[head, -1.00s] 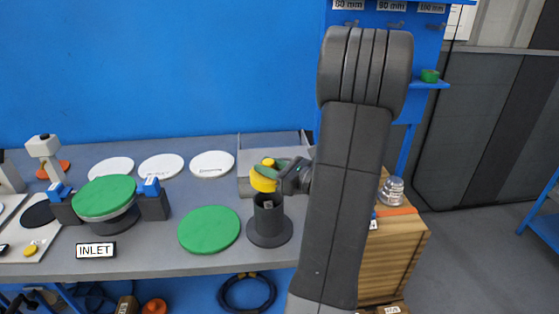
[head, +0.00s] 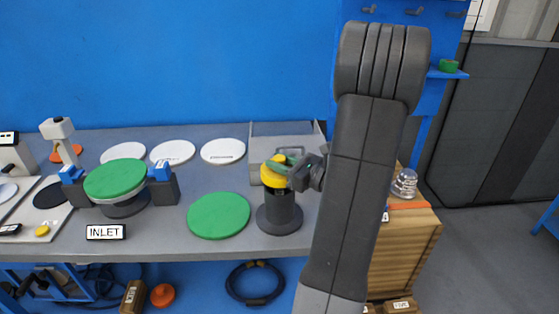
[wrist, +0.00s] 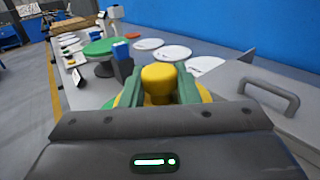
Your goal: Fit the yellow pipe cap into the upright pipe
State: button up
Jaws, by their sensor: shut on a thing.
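The yellow pipe cap (head: 273,179) is at the mouth of the dark upright pipe (head: 281,212) in the head view and hides its opening. I cannot tell whether the cap is seated in the pipe or just above it. My gripper (head: 282,164), with green fingers, is shut on the cap's raised knob. In the wrist view the knob of the cap (wrist: 158,78) sits between the fingers of my gripper (wrist: 159,92). The pipe is hidden there.
A green disc (head: 219,215) lies left of the pipe's flanged base. The INLET fixture with a green lid (head: 115,179) stands further left. White discs (head: 223,151) lie behind. A grey tray with a handle (head: 262,141) is close behind my gripper.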

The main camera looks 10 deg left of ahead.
jog(key=shift+f+b, duration=0.6)
jog(key=shift+f, duration=0.6)
jog(key=shift+f+b, duration=1.2)
jog(key=shift+f, duration=0.6)
dwell(0.7)
jog(key=o, duration=1.1)
jog(key=shift+c, duration=0.2)
jog(key=v, duration=1.3)
jog(key=shift+s+d+b, duration=0.2)
jog(key=shift+d+b, duration=0.1)
jog(key=shift+d, duration=0.1)
jog(key=shift+a, duration=0.15)
jog(key=x, duration=1.3)
jog(key=shift+w+a+p, duration=0.2)
jog(key=shift+a+p, duration=0.05)
jog(key=shift+p, duration=0.1)
jog(key=shift+r, duration=0.15)
